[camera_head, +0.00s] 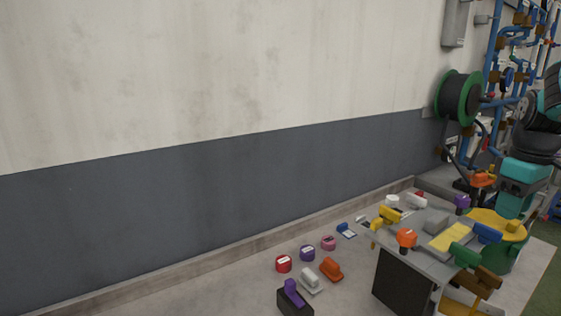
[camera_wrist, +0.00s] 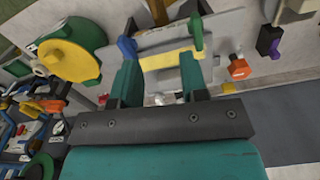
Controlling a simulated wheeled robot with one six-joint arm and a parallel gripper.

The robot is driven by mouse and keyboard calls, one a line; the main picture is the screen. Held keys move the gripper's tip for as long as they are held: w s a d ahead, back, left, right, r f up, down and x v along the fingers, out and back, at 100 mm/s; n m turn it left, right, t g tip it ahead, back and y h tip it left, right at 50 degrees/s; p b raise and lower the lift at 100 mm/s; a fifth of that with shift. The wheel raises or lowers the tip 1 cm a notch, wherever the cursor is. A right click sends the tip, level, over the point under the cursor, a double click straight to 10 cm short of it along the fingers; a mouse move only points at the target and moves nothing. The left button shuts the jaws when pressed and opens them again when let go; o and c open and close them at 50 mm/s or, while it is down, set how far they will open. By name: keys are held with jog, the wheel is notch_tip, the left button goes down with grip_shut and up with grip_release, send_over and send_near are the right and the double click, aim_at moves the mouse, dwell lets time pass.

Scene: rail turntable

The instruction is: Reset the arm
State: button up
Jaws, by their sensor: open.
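My gripper (camera_wrist: 160,65) is in the wrist view, its two teal fingers spread apart with no object held between them. Beyond the fingers lies a grey tabletop with a yellow pad (camera_wrist: 165,59). A blue piece (camera_wrist: 127,47) and a green piece (camera_wrist: 195,35) appear beside the fingertips; I cannot tell whether they touch. In the head view, teal and dark parts of my arm (camera_head: 525,172) show at the right edge, beyond the grey table (camera_head: 408,268). The gripper's fingers cannot be made out there.
A green drum with a yellow top (camera_head: 497,222) stands by the table. An orange knob piece (camera_head: 406,237) and several other coloured pieces crowd the tabletop. Red (camera_head: 283,264) and purple (camera_head: 307,253) round pieces lie left of it. Blue pipes and a green reel (camera_head: 458,97) are behind.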

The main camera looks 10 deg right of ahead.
jog(key=s+a+n+y, duration=0.2)
jog(key=a+n, duration=0.1)
jog(key=a, duration=2.1)
jog(key=s+a+n+y, duration=0.1)
jog(key=s+a+y, duration=0.1)
jog(key=s+a, duration=1.1)
jog(key=shift+a+f, duration=0.15)
jog(key=shift+f, duration=0.3)
dwell(3.8)
